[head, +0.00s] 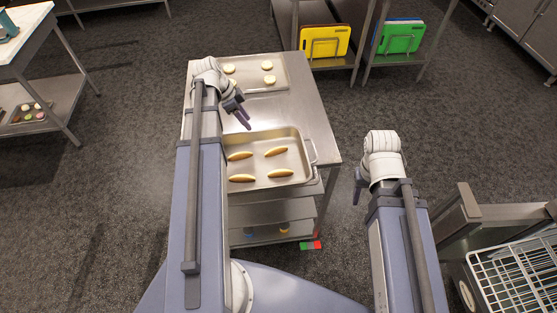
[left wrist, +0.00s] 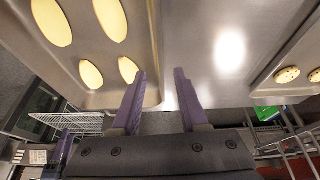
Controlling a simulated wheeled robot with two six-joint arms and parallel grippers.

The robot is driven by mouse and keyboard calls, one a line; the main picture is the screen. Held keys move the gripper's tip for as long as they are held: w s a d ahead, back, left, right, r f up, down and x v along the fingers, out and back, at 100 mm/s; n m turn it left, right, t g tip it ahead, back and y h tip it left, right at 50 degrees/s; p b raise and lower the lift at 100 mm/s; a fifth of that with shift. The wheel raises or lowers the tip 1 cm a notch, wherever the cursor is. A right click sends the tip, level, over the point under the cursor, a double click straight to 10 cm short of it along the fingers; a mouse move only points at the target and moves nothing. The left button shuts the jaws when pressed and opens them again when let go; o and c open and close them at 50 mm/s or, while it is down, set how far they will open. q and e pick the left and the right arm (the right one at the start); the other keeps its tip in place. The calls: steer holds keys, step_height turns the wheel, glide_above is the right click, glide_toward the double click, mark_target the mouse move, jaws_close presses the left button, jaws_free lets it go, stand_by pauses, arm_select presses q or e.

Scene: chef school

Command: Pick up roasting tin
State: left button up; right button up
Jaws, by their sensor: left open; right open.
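The roasting tin (head: 260,164) is a shallow metal tin with raised walls and a loop handle at its right end. It sits on the steel table and holds several long pastries. It also shows at the left of the left wrist view (left wrist: 75,46). My left gripper (head: 240,112) is open and empty above the table, near the far edge of the tin. In the left wrist view the two purple fingers (left wrist: 160,73) are apart, with the left one beside the tin's wall. My right gripper (head: 359,188) is open and empty, off the table to the right of the tin.
A flat tray (head: 252,82) of round pastries lies at the table's far end. The steel table (head: 307,107) is bare right of that tray. Racks with a yellow board (head: 325,41) and green board (head: 399,37) stand behind. A white wire rack (head: 515,275) is at lower right.

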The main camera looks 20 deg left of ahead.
mark_target(256, 135)
arm_select(q)
steer(key=shift+b+x, duration=1.25)
steer(key=shift+x, duration=0.05)
steer(key=shift+f, duration=0.15)
steer(key=b+x, duration=0.5)
steer(key=shift+s+f, duration=0.1)
steer(key=shift+s, duration=0.2)
jaws_close()
stand_by(0.5)
